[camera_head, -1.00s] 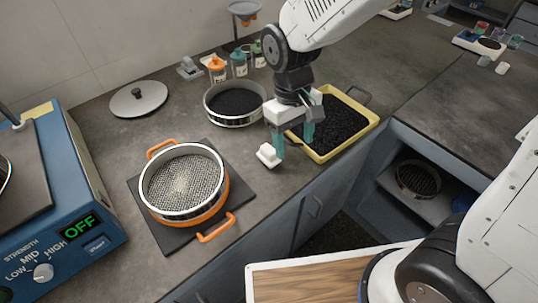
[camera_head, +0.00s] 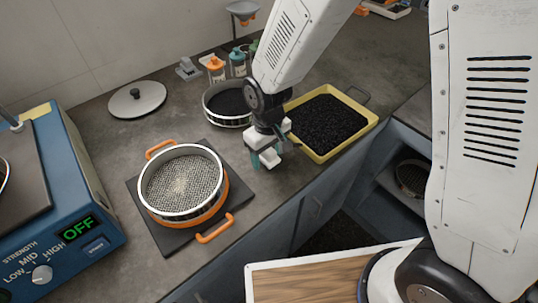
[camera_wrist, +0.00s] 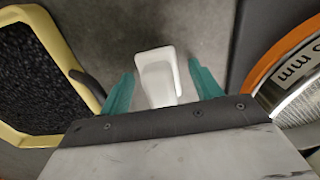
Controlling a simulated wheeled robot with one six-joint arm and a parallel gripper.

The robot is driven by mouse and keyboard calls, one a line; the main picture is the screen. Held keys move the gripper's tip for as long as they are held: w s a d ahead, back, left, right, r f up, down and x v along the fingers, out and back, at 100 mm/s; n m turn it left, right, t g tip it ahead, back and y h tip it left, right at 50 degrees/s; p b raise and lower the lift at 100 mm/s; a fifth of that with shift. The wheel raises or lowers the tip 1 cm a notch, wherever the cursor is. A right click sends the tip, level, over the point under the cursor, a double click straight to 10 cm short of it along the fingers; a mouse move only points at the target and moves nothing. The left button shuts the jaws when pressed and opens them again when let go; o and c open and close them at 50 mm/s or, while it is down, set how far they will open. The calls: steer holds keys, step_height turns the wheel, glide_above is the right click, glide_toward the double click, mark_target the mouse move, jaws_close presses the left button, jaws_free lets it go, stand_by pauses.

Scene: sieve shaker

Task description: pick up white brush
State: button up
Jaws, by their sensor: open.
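The white brush (camera_head: 269,157) lies on the grey counter between the sieve and the yellow tray. In the wrist view the brush (camera_wrist: 158,76) is a pale block between my two teal fingers, its near part hidden behind my gripper's body. My gripper (camera_head: 264,160) is open, at the brush in the head view, with a finger on either side of it. In the wrist view my gripper (camera_wrist: 160,85) shows a gap between each fingertip and the brush. I cannot tell how far above the counter the fingertips are.
A sieve (camera_head: 182,182) with orange handles stands on a dark mat to the left. A yellow tray (camera_head: 373,122) of black granules is to the right. A pan of dark granules (camera_head: 227,122) is behind. The blue shaker (camera_head: 95,205) reads OFF. The counter's front edge is close.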

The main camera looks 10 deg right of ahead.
steer(key=c, duration=1.2)
steer(key=shift+r, duration=0.1)
